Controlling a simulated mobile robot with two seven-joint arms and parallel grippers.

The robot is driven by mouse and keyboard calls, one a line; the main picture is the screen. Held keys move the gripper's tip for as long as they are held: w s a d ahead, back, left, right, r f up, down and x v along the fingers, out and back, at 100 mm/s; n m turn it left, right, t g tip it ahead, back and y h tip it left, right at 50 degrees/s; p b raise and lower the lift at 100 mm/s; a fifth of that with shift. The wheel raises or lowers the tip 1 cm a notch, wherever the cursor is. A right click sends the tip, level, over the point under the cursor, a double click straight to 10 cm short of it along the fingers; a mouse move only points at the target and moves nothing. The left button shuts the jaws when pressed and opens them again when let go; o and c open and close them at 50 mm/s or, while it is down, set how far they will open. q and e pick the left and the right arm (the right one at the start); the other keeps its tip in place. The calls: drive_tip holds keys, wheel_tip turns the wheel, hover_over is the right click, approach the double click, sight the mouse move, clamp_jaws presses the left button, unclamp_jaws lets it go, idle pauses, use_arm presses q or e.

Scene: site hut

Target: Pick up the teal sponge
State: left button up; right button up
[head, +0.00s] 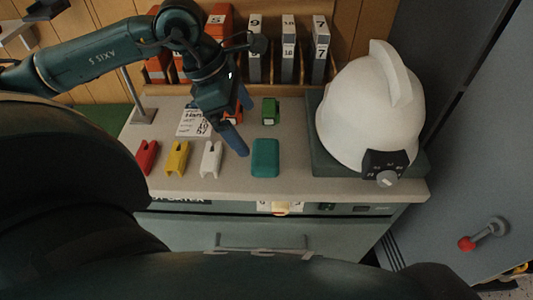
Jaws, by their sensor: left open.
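The teal sponge (265,158), a rounded block, lies flat on the light grey counter top (300,178) near its front edge. My left gripper (246,128) is above the counter, just left of and behind the sponge. Its two blue fingers are spread apart with nothing between them, and they appear clear of the sponge. The sponge is fully visible. My right gripper is not in view.
Red (147,157), yellow (177,158) and white (210,158) notched pieces stand left of the sponge. A small green object (270,111) is behind it. A white helmet (365,110) on a dark base stands right. Binders (288,50) line the back.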

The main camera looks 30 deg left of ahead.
sight(265, 152)
use_arm(q)
drive_tip(key=p+x, duration=0.1)
drive_tip(key=x, duration=0.8)
drive_tip(key=shift+w+d+r, duration=0.1)
drive_tip(key=shift+d, duration=0.05)
drive_tip(key=shift+c, duration=0.3)
drive_tip(key=c, duration=0.8)
drive_tip(key=shift+c, duration=0.2)
wheel_tip(265, 152, up, 10)
